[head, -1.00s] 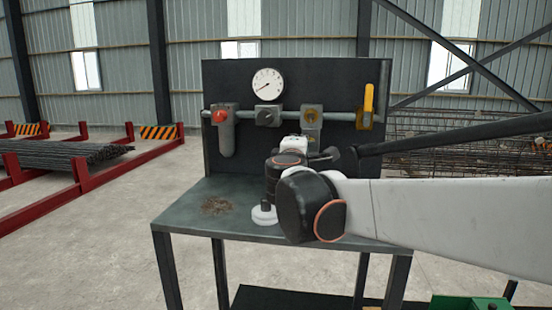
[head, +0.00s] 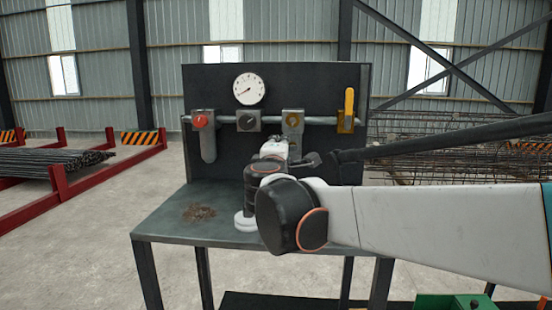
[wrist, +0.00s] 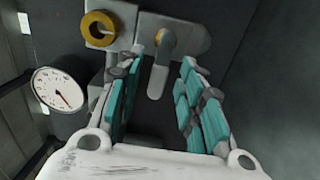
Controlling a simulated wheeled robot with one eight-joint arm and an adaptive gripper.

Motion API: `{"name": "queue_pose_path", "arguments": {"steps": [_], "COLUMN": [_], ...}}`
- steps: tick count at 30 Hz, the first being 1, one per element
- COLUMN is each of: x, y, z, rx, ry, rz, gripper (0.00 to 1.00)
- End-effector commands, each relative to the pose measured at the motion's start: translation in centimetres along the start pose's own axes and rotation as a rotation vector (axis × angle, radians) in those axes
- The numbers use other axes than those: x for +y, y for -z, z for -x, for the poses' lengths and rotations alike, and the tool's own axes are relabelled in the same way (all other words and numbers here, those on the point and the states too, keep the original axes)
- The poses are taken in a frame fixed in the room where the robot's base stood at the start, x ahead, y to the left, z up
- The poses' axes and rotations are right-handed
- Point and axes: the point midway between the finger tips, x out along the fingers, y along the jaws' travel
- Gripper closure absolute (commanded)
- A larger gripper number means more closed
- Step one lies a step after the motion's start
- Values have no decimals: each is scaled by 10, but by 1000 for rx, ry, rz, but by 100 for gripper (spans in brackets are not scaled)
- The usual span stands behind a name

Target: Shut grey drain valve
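The grey drain valve lever (wrist: 161,67) shows in the wrist view. It sticks out from a grey plate (wrist: 192,38), beside a yellow ring (wrist: 99,29), and points down in that picture. My gripper (wrist: 162,82) is open, with teal-padded fingers on either side of the lever's end in the picture. I see no clear contact with it; the depth between them is hard to judge. In the head view my wrist and arm hide the fingers and the lever, under the block with the yellow ring (head: 293,120).
The dark panel (head: 225,80) carries a gauge (head: 249,89), a red knob (head: 200,121), a grey-black knob (head: 248,122) and an upright yellow handle (head: 349,104). Rebar racks stand left and right.

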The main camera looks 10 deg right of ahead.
Motion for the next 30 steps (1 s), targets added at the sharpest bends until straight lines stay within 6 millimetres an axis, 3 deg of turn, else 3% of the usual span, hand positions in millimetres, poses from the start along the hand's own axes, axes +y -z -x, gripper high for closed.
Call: {"name": "queue_pose_path", "arguments": {"steps": [1, 3, 15, 30], "x": [-1, -1, 0, 0], "y": [3, 3, 1, 0], "z": [23, 36, 98, 106], "rx": [17, 17, 9, 6], "ry": [0, 0, 0, 0], "rz": [0, 0, 0, 0], "gripper": [65, 65, 65, 65]}}
